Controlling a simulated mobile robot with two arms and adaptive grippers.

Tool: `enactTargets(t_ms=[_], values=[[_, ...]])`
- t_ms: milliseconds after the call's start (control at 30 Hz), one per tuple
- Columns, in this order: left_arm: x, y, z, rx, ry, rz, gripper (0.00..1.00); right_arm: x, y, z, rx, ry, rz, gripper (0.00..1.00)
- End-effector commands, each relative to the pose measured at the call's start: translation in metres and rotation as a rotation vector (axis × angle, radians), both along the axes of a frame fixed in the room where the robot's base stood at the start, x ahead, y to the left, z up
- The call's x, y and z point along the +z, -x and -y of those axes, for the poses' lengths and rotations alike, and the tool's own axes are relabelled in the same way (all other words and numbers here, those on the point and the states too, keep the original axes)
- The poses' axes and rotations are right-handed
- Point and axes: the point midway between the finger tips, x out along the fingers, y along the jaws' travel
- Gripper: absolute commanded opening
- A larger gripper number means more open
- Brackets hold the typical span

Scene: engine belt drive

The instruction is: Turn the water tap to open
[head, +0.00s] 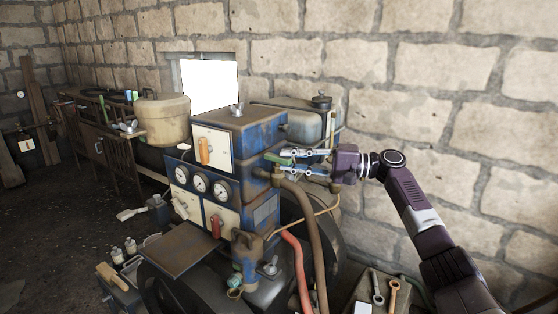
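The engine (250,122) is a blue and rusty metal block with gauges and hoses. A small green handle (277,159) sticks out at its right side, above a brass fitting and a brown hose; it looks like the water tap. My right gripper (284,162) reaches in from the right, with its two silver fingers apart, one above the other. The fingertips are at the green handle and partly overlap it. I cannot tell whether they touch it. My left gripper is not in view.
A red hose (298,268) and a brown hose (317,235) hang below my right gripper. A grey tank (300,122) stands behind the engine, near the stone wall (430,105). A beige canister (163,119) stands at the left. Wrenches (377,288) lie at the lower right.

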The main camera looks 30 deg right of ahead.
Motion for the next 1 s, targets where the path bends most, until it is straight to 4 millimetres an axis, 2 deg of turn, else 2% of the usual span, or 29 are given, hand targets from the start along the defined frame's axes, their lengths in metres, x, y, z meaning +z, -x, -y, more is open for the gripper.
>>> enactTargets(t_ms=[200, 400, 1000], values=[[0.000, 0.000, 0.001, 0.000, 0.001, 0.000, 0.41, -0.002, 0.033, 0.035, -0.002, 0.001, -0.003, 0.19], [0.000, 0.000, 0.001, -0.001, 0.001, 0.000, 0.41, -0.002, 0.052, 0.054, 0.000, 0.001, -0.004, 0.19], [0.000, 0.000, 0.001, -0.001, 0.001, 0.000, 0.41, -0.001, 0.057, 0.059, 0.001, 0.000, -0.003, 0.19]])
